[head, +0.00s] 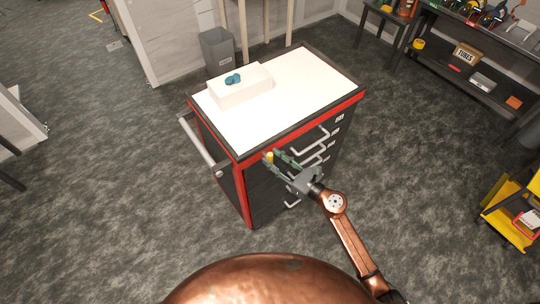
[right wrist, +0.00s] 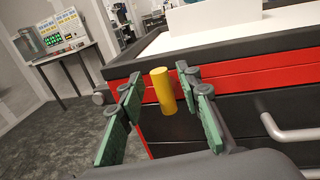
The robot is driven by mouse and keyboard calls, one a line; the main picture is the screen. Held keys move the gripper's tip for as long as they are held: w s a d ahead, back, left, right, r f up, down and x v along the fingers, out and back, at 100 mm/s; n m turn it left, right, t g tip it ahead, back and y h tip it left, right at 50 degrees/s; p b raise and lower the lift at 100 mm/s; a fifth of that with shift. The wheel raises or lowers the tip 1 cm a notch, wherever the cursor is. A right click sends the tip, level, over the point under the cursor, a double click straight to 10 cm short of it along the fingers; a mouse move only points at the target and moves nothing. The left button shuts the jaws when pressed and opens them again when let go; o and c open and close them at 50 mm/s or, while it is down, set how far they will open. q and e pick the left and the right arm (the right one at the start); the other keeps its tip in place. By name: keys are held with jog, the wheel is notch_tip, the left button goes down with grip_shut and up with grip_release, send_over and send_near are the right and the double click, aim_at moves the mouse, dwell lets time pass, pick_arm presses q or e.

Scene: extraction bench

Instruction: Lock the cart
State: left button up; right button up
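The cart (head: 250,130) is a dark cabinet with a red band under a white top, and it stands in the middle of the head view. A yellow cylinder (head: 269,157), possibly its lock, sits at the front left corner of the red band. It also shows in the right wrist view (right wrist: 164,91), sticking out toward me. My right gripper (head: 276,160) is open at the cart's front, its green-padded fingers pointing at the cylinder. In the right wrist view the cylinder appears between the fingertips; contact is not clear. My left gripper is not in view.
The cart has several drawer handles (head: 312,141) at its front and a side push bar (head: 197,143). A white box (head: 240,88) with a teal item (head: 232,79) lies on top. A grey bin (head: 218,50) stands behind. A yellow cart (head: 510,205) is at right.

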jog(key=shift+x, duration=1.05)
grip_shut()
